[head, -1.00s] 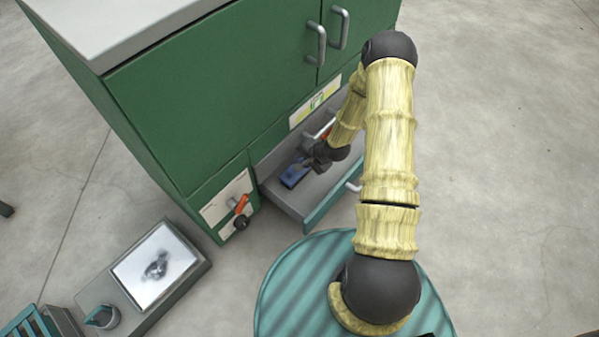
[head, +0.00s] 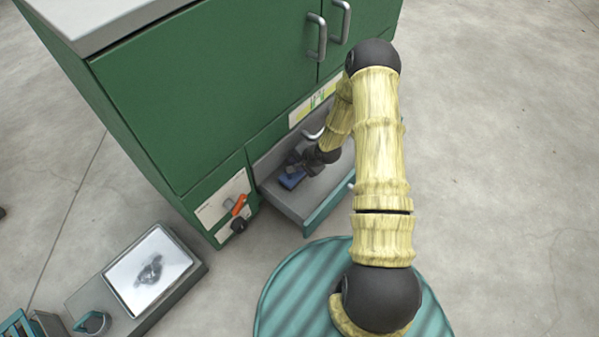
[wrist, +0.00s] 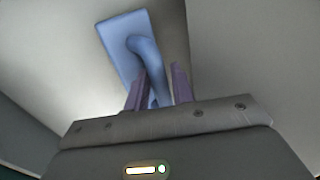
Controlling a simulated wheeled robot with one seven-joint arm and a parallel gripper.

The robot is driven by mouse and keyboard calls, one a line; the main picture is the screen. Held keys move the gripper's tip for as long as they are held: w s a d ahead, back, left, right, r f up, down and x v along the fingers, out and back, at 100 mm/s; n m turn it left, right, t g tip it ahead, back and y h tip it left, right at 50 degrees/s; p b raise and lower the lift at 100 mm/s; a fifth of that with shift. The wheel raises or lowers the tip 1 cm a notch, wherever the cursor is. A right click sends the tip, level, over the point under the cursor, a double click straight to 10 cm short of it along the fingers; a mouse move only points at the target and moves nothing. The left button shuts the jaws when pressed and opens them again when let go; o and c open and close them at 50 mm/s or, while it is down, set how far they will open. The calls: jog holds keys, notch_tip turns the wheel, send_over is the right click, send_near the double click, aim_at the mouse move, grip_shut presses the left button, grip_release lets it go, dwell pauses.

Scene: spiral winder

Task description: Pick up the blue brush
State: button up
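The blue brush (head: 291,181) lies in the open drawer (head: 335,184) of the green cabinet, close to the drawer's left side. In the wrist view the brush (wrist: 122,40) shows a flat blue block with a curved handle. My gripper (head: 296,166) is down in the drawer, right at the brush. In the wrist view its two purple fingertips (wrist: 159,84) stand on either side of the handle, apart, with the handle between them. They do not look closed on it. The handle's lower end is hidden by the gripper body.
The green cabinet (head: 190,100) rises behind the drawer, with door handles above it. A panel with an orange-handled switch (head: 238,206) is left of the drawer. A low grey unit with a screen (head: 148,271) stands at lower left. Floor to the right is clear.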

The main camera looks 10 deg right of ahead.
dwell(0.4)
grip_shut()
jog(key=shift+r, duration=0.2)
jog(key=shift+r+p, duration=0.55)
jog(key=shift+p, duration=0.2)
jog(key=s+d+p, duration=0.4)
jog(key=s+d, duration=0.1)
jog(key=s, duration=0.1)
notch_tip(320, 180, up, 14)
jog(key=p, duration=0.6)
jog(key=shift+s+a+f, duration=0.15)
jog(key=shift+s+f, duration=0.05)
jog(key=shift+s, duration=0.05)
